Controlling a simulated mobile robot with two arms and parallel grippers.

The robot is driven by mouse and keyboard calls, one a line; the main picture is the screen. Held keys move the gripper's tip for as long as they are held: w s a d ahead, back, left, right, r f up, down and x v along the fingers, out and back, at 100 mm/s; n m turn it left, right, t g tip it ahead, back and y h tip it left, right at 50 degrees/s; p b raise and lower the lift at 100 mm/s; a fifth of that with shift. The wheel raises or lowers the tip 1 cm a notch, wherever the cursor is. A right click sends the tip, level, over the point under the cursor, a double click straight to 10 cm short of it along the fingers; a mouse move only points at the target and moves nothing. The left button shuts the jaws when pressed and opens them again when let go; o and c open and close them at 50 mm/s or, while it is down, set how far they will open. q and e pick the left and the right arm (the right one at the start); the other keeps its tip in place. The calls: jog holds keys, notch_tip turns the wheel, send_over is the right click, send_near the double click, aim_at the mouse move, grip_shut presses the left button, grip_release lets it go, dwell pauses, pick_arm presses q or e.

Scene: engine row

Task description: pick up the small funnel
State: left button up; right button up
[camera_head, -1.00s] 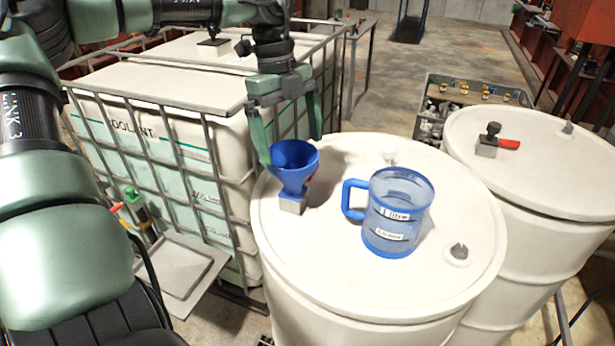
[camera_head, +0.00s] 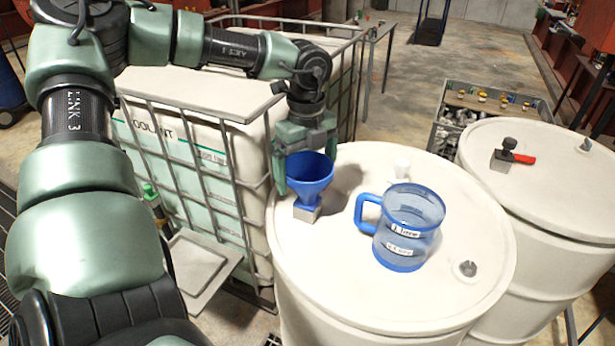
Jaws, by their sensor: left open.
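The small blue funnel (camera_head: 309,176) stands upright on a small grey block on the white drum top (camera_head: 330,265), near its back left edge. My left gripper (camera_head: 305,178) points down at the funnel, with one finger at its left side and the other behind or to its right, partly hidden by the cone. The jaws are open. I cannot tell whether the fingers touch the funnel. My right gripper is not in view.
A blue one-litre jug (camera_head: 408,228) stands right of the funnel, its handle towards it. A caged coolant tank (camera_head: 200,95) is at the left. A second drum (camera_head: 540,190) carries a red-handled valve (camera_head: 512,156).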

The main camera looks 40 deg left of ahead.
pick_arm(q)
jog(key=shift+c, duration=0.3)
jog(key=c, duration=1.7)
jog(key=shift+r, duration=0.1)
